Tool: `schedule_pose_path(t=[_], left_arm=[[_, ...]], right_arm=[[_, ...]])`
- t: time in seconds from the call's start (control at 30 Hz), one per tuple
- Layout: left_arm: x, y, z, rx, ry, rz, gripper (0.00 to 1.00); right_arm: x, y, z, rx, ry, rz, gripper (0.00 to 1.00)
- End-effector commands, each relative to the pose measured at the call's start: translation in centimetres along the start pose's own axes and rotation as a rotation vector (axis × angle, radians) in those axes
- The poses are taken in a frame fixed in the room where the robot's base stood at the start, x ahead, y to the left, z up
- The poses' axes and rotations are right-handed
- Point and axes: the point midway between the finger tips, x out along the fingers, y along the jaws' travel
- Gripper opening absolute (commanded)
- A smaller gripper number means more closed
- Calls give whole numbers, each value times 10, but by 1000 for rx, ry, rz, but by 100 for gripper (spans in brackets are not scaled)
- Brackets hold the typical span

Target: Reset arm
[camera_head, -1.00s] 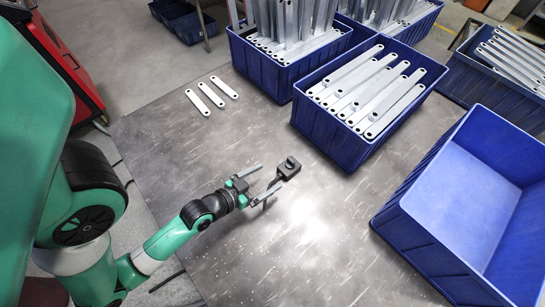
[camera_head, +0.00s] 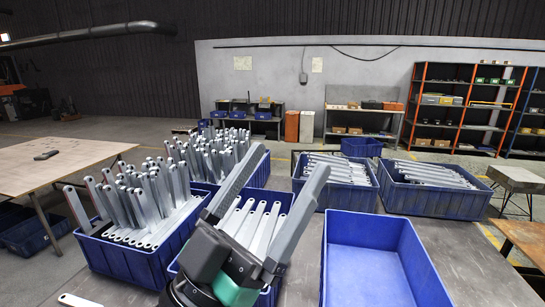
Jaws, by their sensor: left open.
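My left gripper (camera_head: 288,160) is raised large in front of the camera in the head view. Its two long grey fingers point up and to the right, spread apart with nothing between them. Its green and black body is at the bottom middle. It hides part of a blue bin of flat galvanized brackets (camera_head: 262,224) behind it. My right gripper is not in view.
A blue bin (camera_head: 118,262) packed with upright brackets stands at left. An empty blue bin (camera_head: 415,262) is at right. Further bracket bins (camera_head: 430,202) stand behind. One loose bracket (camera_head: 76,300) lies at the bottom left. Bare tabletop (camera_head: 470,270) shows at right.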

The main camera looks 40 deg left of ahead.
Motion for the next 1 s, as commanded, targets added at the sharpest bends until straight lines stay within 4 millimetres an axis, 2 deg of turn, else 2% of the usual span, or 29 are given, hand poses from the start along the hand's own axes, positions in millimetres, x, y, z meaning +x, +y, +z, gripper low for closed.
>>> schedule_pose_path(t=[0.03,0.13,0.43,0.57,0.67,0.77,1.0], left_arm=[[7,10,-26,-18,52,16,97],[13,18,-51,-37,98,29,97],[14,19,-56,-40,106,30,97],[26,18,-69,-39,105,30,97],[47,18,-93,-39,105,30,97],[77,18,-128,-39,105,29,97],[158,16,-219,-39,105,29,97]], right_arm=[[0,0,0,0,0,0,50],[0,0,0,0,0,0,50],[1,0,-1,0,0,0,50],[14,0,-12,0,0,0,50],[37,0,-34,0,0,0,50],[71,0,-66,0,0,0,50],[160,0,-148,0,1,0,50]])
